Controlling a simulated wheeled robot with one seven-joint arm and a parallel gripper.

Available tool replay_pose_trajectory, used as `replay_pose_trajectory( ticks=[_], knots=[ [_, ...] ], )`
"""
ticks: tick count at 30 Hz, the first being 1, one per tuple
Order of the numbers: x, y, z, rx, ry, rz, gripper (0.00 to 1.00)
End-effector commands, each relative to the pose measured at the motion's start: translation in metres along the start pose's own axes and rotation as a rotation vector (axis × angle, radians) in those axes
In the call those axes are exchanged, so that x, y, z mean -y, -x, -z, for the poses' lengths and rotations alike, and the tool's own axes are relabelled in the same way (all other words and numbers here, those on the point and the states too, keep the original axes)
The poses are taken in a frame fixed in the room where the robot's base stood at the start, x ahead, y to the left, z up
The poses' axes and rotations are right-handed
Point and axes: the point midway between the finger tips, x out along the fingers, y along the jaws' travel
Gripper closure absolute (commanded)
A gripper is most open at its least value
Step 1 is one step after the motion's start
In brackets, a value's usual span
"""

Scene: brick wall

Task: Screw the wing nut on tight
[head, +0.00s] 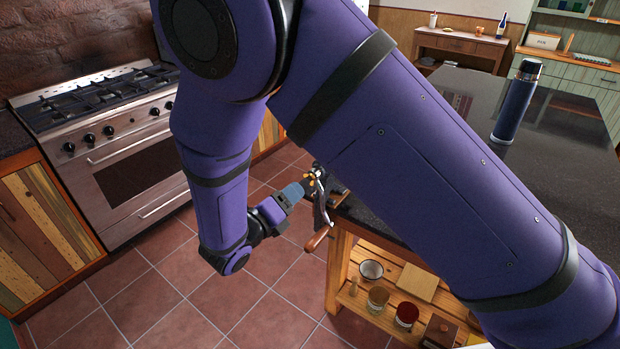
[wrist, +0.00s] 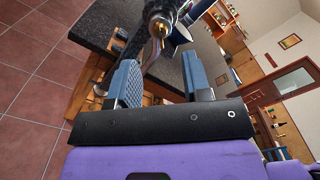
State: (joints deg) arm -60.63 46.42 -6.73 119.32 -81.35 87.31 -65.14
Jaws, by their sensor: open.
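The wing nut (wrist: 160,28) is small and brass-coloured, on the near end of a dark metal device (wrist: 168,8) at the counter's edge in the wrist view. In the head view the brass wing nut (head: 312,176) is tiny, beside the device's crank with its brown wooden handle (head: 317,239). My gripper (wrist: 162,60) is open, its two blue fingers on either side of an empty gap. The wing nut appears ahead of this gap, between the fingertips in the picture; I cannot tell whether they touch it. My gripper (head: 301,187) reaches the device from the left in the head view.
The dark counter (head: 560,130) carries a blue bottle (head: 515,101). Its wooden shelf below holds a bowl (head: 371,270) and several jars. A steel stove (head: 130,170) stands at the left. The tiled floor (head: 190,290) between is clear. My arm hides much of the counter.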

Motion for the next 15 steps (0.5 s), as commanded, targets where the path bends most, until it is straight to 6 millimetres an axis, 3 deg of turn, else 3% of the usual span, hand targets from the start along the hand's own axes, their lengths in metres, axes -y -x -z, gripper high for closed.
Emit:
replay_pose_trajectory(
  ticks=[15],
  knots=[
    [0.0, -0.031, 0.0, 0.0, -0.001, 0.001, 0.55]
  ],
)
